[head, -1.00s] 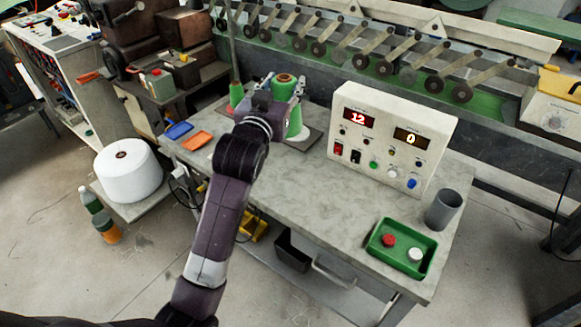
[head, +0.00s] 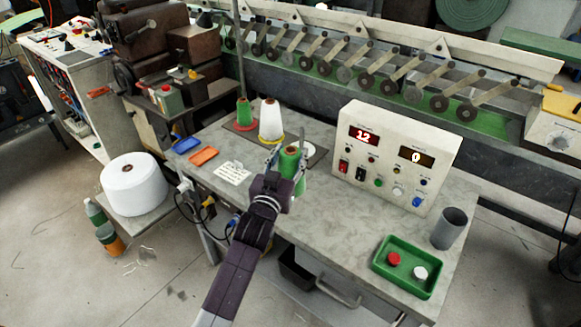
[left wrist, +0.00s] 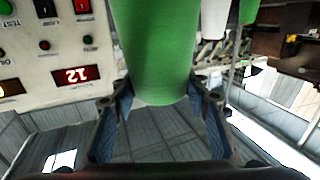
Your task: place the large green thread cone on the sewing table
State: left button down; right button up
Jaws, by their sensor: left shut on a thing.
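The large green thread cone (head: 290,164) is held in my left gripper (head: 287,170), over the front part of the grey table (head: 340,225). The gripper's two fingers stand on either side of the cone. In the left wrist view the green cone (left wrist: 160,50) fills the upper middle, between the fingers (left wrist: 160,115). I cannot tell whether its base touches the table. My right gripper is not in view.
A white cone (head: 270,120) and a smaller green cone (head: 244,113) stand behind. A control box (head: 390,155) is close on the right. A green tray (head: 408,267) and grey cup (head: 449,228) are near the right edge. Bare tabletop lies between.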

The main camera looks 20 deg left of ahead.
aim_at(287, 175)
pick_arm(q)
jog(key=shift+f, duration=1.85)
jog(key=c, duration=1.1)
grip_release()
jog(key=shift+s+f, duration=0.1)
jog(key=shift+f, duration=0.1)
jog(key=shift+r, duration=0.1)
jog(key=s+b, duration=0.1)
jog(key=s, duration=1.1)
jog(key=shift+d, duration=0.1)
